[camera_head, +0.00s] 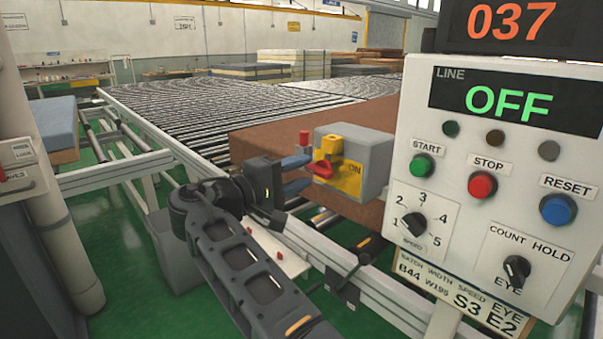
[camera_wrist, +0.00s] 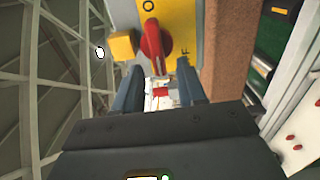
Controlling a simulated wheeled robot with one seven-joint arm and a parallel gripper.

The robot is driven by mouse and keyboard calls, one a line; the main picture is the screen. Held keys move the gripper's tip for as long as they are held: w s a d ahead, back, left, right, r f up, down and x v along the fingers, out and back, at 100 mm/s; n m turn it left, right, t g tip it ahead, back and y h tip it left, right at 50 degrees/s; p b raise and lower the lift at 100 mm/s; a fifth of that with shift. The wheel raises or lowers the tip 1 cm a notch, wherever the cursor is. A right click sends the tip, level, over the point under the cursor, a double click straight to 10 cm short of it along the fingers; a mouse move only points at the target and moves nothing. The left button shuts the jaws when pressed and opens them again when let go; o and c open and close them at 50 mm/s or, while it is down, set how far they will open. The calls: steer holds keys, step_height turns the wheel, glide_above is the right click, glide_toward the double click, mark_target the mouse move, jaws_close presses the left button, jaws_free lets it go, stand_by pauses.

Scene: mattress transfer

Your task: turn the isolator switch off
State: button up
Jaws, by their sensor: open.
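The isolator switch is a grey box (camera_head: 372,160) with a yellow faceplate (camera_head: 347,183) and a red rotary handle (camera_head: 322,169). "ON" is printed on the plate beside the handle. In the wrist view the red handle (camera_wrist: 153,45) stands on the yellow plate (camera_wrist: 182,25), near an "O" and an "F". A yellow block (camera_wrist: 122,46) sits beside it. My gripper (camera_head: 304,173) is open and empty in front of the handle. In the wrist view its blue fingers (camera_wrist: 162,82) are spread, with the handle's near end close to the gap. Contact cannot be told.
A control panel (camera_head: 467,240) fills the right, its line display (camera_head: 507,103) reading OFF. A red button (camera_head: 304,138) is by the switch box. A brown block (camera_head: 262,144) lies on the roller conveyor (camera_head: 205,105) behind. The conveyor's rail runs beneath my arm.

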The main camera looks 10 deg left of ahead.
steer(key=b+v, duration=0.1)
steer(key=v, duration=0.5)
steer(key=shift+s+a, duration=0.2)
steer(key=shift+s, duration=0.05)
steer(key=shift+f, duration=0.1)
